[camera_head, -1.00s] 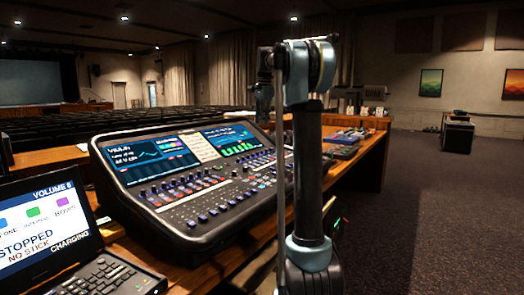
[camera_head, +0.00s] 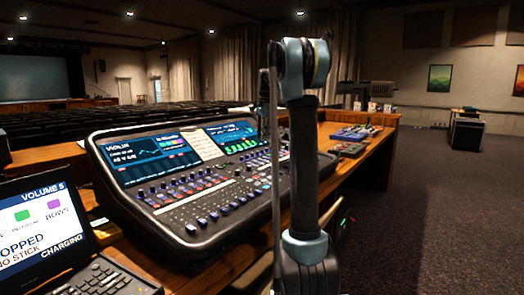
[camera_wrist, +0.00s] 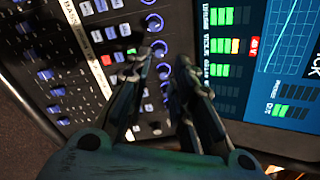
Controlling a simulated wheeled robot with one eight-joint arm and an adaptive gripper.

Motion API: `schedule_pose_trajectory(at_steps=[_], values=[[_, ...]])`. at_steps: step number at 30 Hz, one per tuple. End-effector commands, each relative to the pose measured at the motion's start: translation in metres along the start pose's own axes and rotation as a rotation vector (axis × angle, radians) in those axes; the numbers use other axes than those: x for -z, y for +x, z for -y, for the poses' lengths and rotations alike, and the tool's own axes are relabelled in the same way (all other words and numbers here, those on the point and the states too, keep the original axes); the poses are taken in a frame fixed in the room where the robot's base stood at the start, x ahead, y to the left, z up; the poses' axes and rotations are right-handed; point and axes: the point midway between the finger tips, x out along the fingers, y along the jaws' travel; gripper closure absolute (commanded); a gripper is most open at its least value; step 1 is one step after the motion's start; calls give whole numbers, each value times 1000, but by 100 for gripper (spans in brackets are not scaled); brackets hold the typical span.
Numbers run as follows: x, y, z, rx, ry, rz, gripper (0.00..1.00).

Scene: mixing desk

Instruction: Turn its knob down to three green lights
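The mixing desk (camera_head: 190,185) stands on a wooden table, with rows of knobs and two lit screens. The left screen (camera_head: 150,160) reads VIOLIN. My gripper (camera_wrist: 165,62) reaches down over the desk in the wrist view, its fingers a small gap apart. A blue knob (camera_wrist: 163,72) shows between the fingertips; I cannot tell whether they touch it. Other blue knobs (camera_wrist: 153,22) line up beside it. The right screen (camera_wrist: 260,60) shows rows of green bars. One row (camera_wrist: 224,45) has green bars, an orange one and a red tag. In the head view my arm hides the gripper.
A laptop (camera_head: 45,230) reading STOPPED sits at the front left, close to the desk's edge. Small devices (camera_head: 350,140) lie on the table to the right of my arm. Carpet (camera_head: 440,220) is clear at the right. Dark seats (camera_head: 60,135) fill the back.

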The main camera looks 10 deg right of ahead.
Motion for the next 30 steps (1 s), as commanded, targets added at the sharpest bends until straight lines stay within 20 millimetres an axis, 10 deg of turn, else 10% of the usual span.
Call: schedule_pose_trajectory(at_steps=[12, 26, 30], values=[[0, 62, 0, 0, -1, 0, 78], [0, 73, 0, 0, -1, 0, 78], [0, 73, 0, 0, -1, 0, 100]])
